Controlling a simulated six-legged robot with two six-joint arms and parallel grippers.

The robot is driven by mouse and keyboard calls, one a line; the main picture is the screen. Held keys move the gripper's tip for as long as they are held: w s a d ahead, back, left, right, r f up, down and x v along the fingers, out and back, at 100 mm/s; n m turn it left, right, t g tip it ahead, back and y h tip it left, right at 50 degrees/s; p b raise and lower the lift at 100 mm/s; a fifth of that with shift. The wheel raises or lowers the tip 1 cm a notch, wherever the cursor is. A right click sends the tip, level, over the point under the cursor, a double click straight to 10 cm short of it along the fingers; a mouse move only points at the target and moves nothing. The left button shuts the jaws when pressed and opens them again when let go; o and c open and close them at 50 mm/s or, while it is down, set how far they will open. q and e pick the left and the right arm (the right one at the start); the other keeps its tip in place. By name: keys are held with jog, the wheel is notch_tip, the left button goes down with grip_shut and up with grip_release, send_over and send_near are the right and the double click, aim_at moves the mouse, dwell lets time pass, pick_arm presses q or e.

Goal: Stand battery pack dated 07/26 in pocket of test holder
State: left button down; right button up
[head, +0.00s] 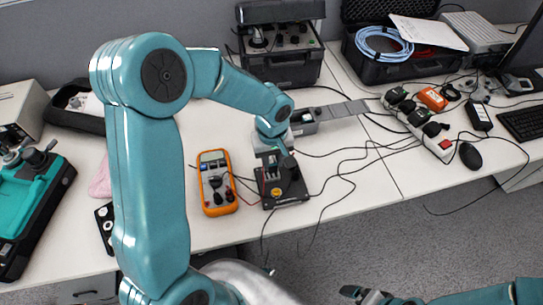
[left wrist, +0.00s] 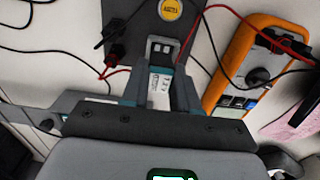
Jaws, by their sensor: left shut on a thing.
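The test holder (head: 287,192) is a dark block on a black base with red terminals and a yellow round label, near the table's front edge. It also shows at the top of the left wrist view (left wrist: 140,22). My left gripper (head: 272,160) is right above the holder. In the left wrist view its jaws (left wrist: 157,92) are shut on a battery pack (left wrist: 160,80) with a white and teal label. The print is too small to read as a date. The pack's far end is at the holder; I cannot tell whether it is inside the pocket. My right gripper (head: 366,296) is low, off the table.
An orange multimeter (head: 216,183) lies left of the holder, with leads running between them. Black cables cross the table to the right, towards a power strip (head: 418,125). A black equipment case (head: 290,65) stands behind. A teal device (head: 28,200) sits far left.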

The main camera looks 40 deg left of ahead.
pick_arm(q)
jog(key=shift+s+a, duration=0.1)
jog(key=shift+s, duration=0.1)
jog(key=shift+w+f, duration=0.1)
dwell(0.4)
jog(key=shift+f+b, duration=0.1)
jog(key=shift+b, duration=0.25)
jog(key=shift+f+b, duration=0.3)
jog(key=shift+b, duration=0.2)
jog(key=shift+f+b, duration=0.9)
jog(key=shift+b, duration=0.05)
dwell(0.7)
